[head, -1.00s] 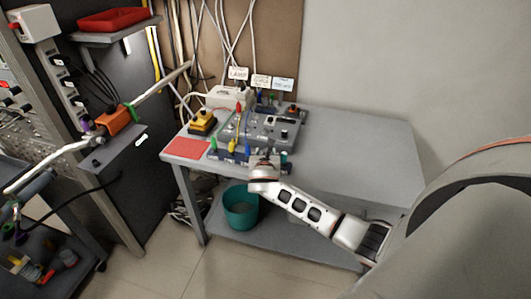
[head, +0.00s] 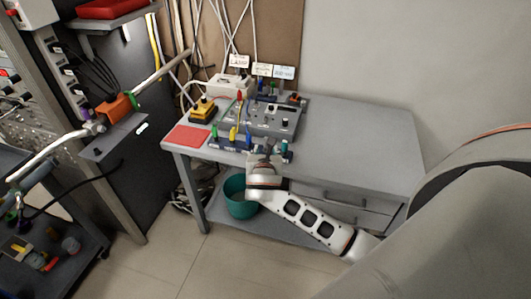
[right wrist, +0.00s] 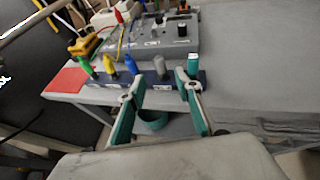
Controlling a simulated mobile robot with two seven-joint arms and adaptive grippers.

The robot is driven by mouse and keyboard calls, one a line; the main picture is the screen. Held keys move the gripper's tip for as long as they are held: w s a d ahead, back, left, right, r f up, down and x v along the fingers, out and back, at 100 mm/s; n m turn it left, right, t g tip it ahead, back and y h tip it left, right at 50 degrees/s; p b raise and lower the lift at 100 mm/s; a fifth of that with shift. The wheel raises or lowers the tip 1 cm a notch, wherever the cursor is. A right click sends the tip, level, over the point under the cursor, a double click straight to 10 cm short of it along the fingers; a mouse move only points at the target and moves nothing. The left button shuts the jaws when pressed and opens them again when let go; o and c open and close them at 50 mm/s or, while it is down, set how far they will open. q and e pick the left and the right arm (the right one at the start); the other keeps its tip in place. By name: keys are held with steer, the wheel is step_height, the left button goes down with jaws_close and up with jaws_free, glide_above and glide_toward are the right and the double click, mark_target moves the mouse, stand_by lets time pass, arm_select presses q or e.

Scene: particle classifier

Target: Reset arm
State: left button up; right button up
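My right gripper (head: 268,158) is at the front edge of the grey table (head: 360,150), by the right end of a dark plug rack (head: 228,145). In the right wrist view its two teal-lined fingers (right wrist: 164,80) are spread apart with nothing held between them. The rack carries a green plug (right wrist: 88,67), a yellow plug (right wrist: 108,63), a blue plug (right wrist: 131,65) and a teal-green one (right wrist: 192,62). The teal-green one appears just beyond the right fingertip; contact cannot be told. My left gripper is not in view.
A grey control box (head: 262,118) stands behind the rack, with a yellow-black switch box (head: 203,110) and a red mat (head: 187,137) to its left. A teal bin (head: 238,197) stands below the tabletop. The table's right side is clear. A cart (head: 60,225) stands at left.

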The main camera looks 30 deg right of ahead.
steer(key=shift+v, duration=0.85)
steer(key=shift+f, duration=0.1)
steer(key=s+a+f+m+g+y, duration=0.1)
steer(key=s+a+f+m+y, duration=0.2)
steer(key=s+a+f+m, duration=0.4)
steer(key=s+a+f+m+y, duration=0.35)
steer(key=s+f, duration=0.25)
steer(key=f, duration=0.3)
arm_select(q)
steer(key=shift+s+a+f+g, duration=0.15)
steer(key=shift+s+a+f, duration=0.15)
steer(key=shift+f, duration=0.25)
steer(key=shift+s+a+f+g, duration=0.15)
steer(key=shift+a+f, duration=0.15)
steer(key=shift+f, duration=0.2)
arm_select(e)
steer(key=s+a+f+m+y, duration=0.1)
steer(key=s+a+m, duration=0.1)
steer(key=s+m, duration=0.4)
steer(key=s+a+f+m+y, duration=0.2)
steer(key=s+m, duration=0.4)
steer(key=m, duration=0.2)
steer(key=shift+s+a+f+m, duration=0.15)
steer(key=shift+s+f+m, duration=0.1)
steer(key=shift+m, duration=0.1)
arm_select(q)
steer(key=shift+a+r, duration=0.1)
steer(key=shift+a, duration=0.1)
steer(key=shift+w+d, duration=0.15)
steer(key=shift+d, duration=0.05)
